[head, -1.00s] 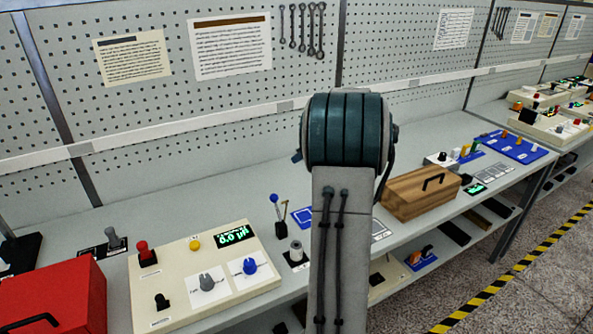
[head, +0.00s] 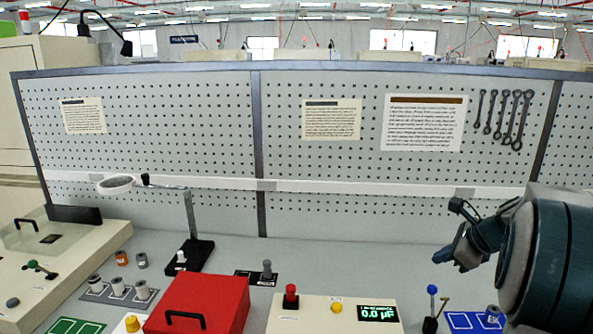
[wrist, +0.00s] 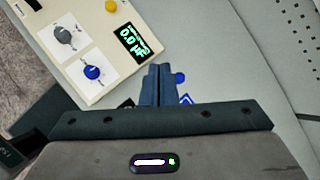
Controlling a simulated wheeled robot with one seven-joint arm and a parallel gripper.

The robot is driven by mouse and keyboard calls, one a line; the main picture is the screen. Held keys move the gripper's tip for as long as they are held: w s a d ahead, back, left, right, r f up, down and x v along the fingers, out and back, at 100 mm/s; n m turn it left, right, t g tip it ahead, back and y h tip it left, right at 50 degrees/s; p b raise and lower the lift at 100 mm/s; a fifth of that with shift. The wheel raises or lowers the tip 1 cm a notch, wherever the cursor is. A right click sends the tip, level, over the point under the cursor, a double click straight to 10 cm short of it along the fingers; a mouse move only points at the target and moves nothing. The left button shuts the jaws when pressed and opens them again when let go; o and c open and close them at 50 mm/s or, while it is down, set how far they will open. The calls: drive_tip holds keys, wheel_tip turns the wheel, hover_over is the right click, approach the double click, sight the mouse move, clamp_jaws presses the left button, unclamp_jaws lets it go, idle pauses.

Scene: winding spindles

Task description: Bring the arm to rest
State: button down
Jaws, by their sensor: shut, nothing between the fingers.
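My gripper (wrist: 160,70) shows in the wrist view with its two blue-grey fingers pressed together and nothing between them. The fingertips are above the bench, beside the cream control panel (wrist: 83,42) with its green display. A blue ball (wrist: 180,78) shows just right of the fingers; I cannot tell the gap between them. In the head view my arm is at the right edge, raised over the bench, its dark teal joint covering part of the view there.
A red box (head: 205,297) with a black handle stands left of the cream panel (head: 310,315). A blue-knobbed lever (head: 432,291) stands right of it. A magnifier stand (head: 190,240) rises behind the red box. The perforated board (head: 200,120) closes off the back.

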drive_tip(key=s+a+n+g+h, duration=0.1)
drive_tip(key=s+a+n+g, duration=0.2)
drive_tip(key=s+a+n, duration=1.2)
drive_tip(key=s+a+f+n+h, duration=0.2)
drive_tip(key=s+a+n, duration=0.3)
drive_tip(key=s+n, duration=0.5)
drive_tip(key=shift+s+f+h, duration=0.15)
drive_tip(key=shift+f+h, duration=0.1)
drive_tip(key=shift+h, duration=0.15)
